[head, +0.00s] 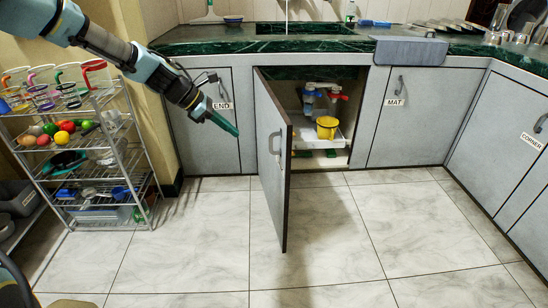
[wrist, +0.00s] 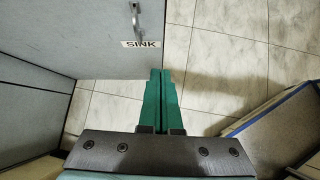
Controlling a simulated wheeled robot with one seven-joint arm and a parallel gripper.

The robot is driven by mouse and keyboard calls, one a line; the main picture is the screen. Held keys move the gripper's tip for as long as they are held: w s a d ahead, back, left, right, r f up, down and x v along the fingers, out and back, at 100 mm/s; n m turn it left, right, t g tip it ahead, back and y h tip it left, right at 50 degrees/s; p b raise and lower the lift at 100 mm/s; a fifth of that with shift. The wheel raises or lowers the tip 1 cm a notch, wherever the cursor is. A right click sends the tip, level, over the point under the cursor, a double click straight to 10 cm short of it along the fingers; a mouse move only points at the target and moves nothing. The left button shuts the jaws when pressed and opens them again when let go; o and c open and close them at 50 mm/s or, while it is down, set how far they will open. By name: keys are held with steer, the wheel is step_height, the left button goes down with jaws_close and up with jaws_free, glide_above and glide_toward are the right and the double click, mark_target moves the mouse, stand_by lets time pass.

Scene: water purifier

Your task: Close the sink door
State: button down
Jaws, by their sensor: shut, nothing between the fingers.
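The sink door (head: 270,165) is a grey panel standing open, swung out into the room from the left side of its opening. Its metal handle (head: 275,143) is on the outer face. In the wrist view the door (wrist: 85,30) fills the upper left, with its handle (wrist: 136,20) and SINK label (wrist: 141,44). My gripper (head: 237,133) has green fingers, shut and empty. It is left of the door in the head view, on its outer side. In the wrist view the fingertips (wrist: 160,72) appear just below the door's lower right corner; I cannot tell whether they touch.
The open cabinet (head: 345,155) holds a yellow bucket (head: 327,127) and a purifier unit. Closed END (head: 205,140) and MAT (head: 405,130) doors flank it. A wire rack (head: 95,185) stands at the left. The tiled floor (head: 330,250) before the door is clear.

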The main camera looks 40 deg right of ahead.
steer(key=d+n, duration=0.1)
steer(key=d, duration=0.2)
glide_toward(285, 149)
steer(key=f, duration=0.1)
steer(key=d+f, duration=0.1)
steer(key=f, duration=0.1)
steer(key=s+d+f+b, duration=0.1)
steer(key=shift+d+f, duration=0.2)
steer(key=shift+f, duration=0.2)
steer(key=shift+s+d, duration=0.3)
steer(key=shift+d, duration=0.2)
